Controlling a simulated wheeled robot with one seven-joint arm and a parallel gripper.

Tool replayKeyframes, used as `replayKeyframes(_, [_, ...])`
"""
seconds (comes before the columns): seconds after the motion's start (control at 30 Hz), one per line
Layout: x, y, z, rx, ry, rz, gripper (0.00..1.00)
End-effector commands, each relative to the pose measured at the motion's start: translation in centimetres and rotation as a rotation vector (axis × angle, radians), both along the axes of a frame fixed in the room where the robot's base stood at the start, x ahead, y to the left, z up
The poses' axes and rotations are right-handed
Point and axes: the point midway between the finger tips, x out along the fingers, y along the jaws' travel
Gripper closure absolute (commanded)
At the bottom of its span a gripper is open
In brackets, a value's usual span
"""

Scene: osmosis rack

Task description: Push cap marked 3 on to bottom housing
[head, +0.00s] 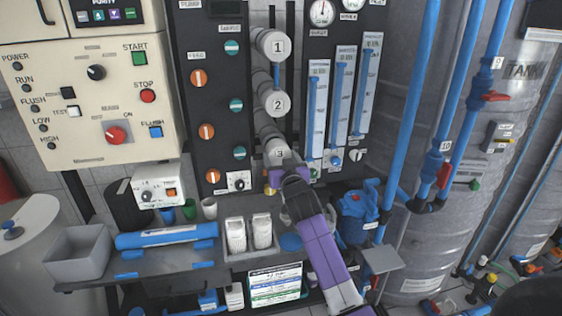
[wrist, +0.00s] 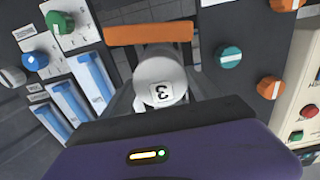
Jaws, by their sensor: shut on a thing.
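The cap marked 3 (head: 280,154) is a white round cap at the front end of the lowest of three stacked white housings. The bottom housing (head: 267,134) runs back behind it toward the panel. My gripper (head: 286,167) is at this cap from below and in front, shut on it. In the wrist view the cap (wrist: 160,78) is centred, its 3 upside down, with grey finger parts beside it. The cap hides the joint with the housing, so I cannot tell whether it is fully seated.
The caps marked 1 (head: 277,47) and 2 (head: 277,104) sit above. Orange and teal knobs (head: 206,131) are on the left panel, flow meters (head: 339,100) on the right. A grey shelf (head: 160,262) below holds white bottles (head: 236,235) and a blue cylinder (head: 166,236).

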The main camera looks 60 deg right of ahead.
Motion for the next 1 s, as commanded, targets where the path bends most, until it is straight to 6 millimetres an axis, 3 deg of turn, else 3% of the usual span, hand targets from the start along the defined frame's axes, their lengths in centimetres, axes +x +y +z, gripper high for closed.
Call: replayKeyframes(1.0, [0.85, -0.95, 0.04, -0.001, -0.001, 0.001, 0.72])
